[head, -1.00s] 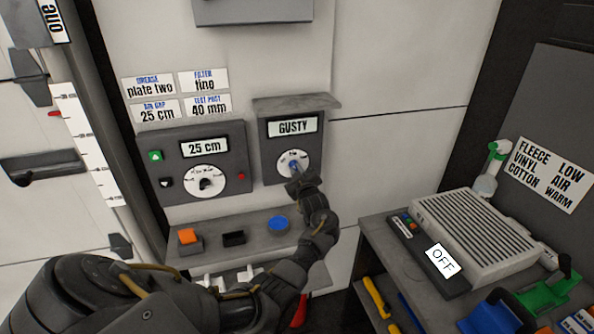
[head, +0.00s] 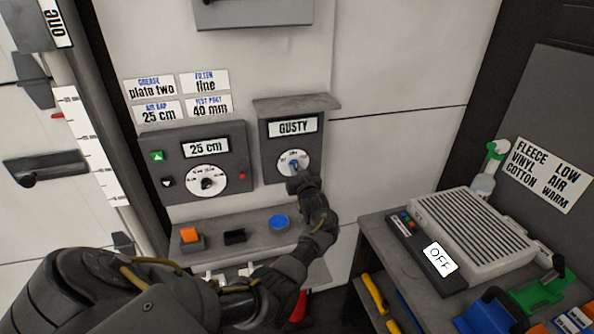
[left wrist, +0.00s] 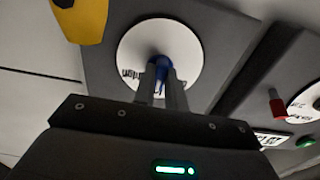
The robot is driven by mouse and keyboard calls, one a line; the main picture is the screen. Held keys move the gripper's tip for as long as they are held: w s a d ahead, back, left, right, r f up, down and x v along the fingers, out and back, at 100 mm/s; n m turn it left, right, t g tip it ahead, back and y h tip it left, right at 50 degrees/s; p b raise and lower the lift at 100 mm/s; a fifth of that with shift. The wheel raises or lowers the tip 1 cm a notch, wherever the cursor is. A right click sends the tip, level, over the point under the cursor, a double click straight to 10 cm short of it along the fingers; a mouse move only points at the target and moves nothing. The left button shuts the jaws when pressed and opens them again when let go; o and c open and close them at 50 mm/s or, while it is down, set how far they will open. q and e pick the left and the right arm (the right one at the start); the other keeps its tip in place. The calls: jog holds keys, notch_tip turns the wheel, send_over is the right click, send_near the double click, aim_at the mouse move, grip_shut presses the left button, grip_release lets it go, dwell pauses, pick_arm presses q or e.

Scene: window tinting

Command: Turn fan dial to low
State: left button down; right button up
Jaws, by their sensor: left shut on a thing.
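The fan control box (head: 272,155) is on the wall under a small grey hood, with a display (head: 292,126) that reads GUSTY. Its round white dial plate (head: 304,158) has a blue knob at its centre. My left gripper (head: 294,170) is at the dial and hides its lower part. In the left wrist view, my left gripper (left wrist: 162,82) is shut on the blue knob (left wrist: 160,68), in front of the white dial plate (left wrist: 188,48). The print on the plate is too small and partly hidden to read. My right gripper is not in view.
Left of it is a second control box (head: 215,145) reading 25 cm, with its own dial. A shelf (head: 255,232) below carries orange, black and blue buttons. A grey slatted unit (head: 475,235) with an OFF display (head: 440,257) stands at the right.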

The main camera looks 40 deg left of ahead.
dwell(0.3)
pick_arm(q)
jog(key=c, duration=1.4)
grip_release()
jog(key=shift+c, duration=0.2)
jog(key=b+v, duration=0.3)
jog(key=v, duration=0.7)
jog(key=shift+s+d, duration=0.3)
